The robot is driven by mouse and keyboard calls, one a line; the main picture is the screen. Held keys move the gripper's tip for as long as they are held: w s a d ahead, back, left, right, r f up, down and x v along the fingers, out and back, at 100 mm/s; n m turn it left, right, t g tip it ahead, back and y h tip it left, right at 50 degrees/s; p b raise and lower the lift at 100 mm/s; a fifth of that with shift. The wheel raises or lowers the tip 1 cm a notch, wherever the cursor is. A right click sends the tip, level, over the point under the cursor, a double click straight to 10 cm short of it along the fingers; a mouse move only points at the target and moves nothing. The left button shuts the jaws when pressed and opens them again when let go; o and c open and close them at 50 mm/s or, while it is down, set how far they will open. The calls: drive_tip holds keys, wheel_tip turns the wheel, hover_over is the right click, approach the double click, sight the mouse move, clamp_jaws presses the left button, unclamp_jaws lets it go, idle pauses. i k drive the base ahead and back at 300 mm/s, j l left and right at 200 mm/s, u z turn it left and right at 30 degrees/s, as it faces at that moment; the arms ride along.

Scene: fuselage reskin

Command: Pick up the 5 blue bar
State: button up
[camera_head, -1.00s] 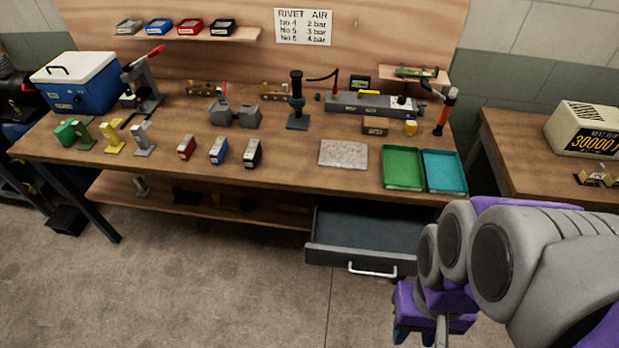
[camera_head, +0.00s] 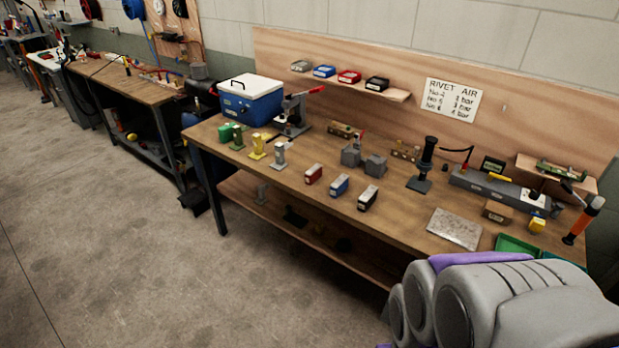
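A small blue block (camera_head: 339,185) with a pale label stands upright on the wooden workbench (camera_head: 300,207), between a red block (camera_head: 313,174) and a black block (camera_head: 368,197). Its label is too small to read. A blue bin (camera_head: 325,71) sits on the wall shelf between a grey bin (camera_head: 301,66) and a red bin (camera_head: 349,76). I cannot tell which blue thing the task names. My grey and purple arm fills the lower right, right of the blue block and apart from it. My gripper is out of the picture.
A blue and white cooler box (camera_head: 251,98), a lever press (camera_head: 294,114) and green, yellow and grey stands occupy the bench's left end. A metal plate (camera_head: 454,228) and green tray (camera_head: 516,244) lie at right. A second bench (camera_head: 125,85) stands far left. Floor at left is clear.

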sight(339, 184)
drive_tip(key=i+j, duration=0.15)
drive_tip(key=i, duration=0.75)
drive_tip(key=i+l+z, duration=0.05)
